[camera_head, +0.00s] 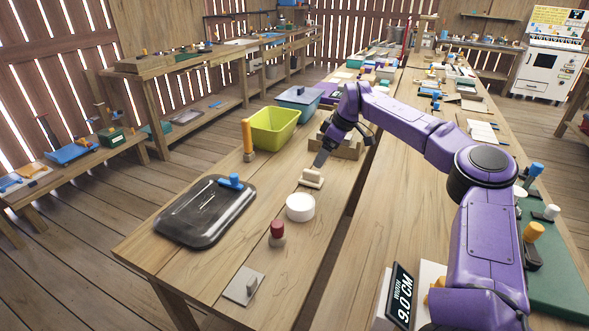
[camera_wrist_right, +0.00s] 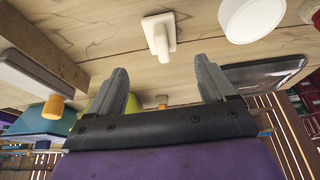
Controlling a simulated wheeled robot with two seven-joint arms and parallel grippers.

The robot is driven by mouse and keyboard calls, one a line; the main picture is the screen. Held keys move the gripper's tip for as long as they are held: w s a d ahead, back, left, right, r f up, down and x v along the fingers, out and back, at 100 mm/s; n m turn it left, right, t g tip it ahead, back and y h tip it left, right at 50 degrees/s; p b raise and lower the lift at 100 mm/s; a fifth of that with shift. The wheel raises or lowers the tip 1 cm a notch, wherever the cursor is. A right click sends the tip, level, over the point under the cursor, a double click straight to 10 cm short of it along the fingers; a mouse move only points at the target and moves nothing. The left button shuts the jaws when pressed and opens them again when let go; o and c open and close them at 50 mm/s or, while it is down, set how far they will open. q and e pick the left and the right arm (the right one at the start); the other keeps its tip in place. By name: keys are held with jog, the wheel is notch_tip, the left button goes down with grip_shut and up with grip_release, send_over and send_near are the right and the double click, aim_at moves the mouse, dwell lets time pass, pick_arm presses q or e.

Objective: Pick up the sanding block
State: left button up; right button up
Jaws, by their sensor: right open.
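A small cream block with a raised grip, which looks like the sanding block (camera_head: 311,178), rests on the near wooden table, just behind a white round container (camera_head: 300,207). In the right wrist view the cream block (camera_wrist_right: 160,36) lies beyond the fingertips, roughly centred between them. My right gripper (camera_head: 321,158) hangs just above and behind the block. In the right wrist view my right gripper (camera_wrist_right: 162,75) is open with nothing between its fingers, apart from the block. My left gripper is not in view.
A red-topped weight (camera_head: 277,234) and a grey plate with handle (camera_head: 244,286) are nearer. A gap separates the two tables.

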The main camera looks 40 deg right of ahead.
aim_at(313, 171)
jog(key=x, duration=0.5)
jog(key=p+x, duration=0.1)
jog(key=x, duration=0.4)
jog(key=shift+w+a, duration=0.1)
jog(key=shift+a, duration=0.15)
jog(key=c, duration=1.2)
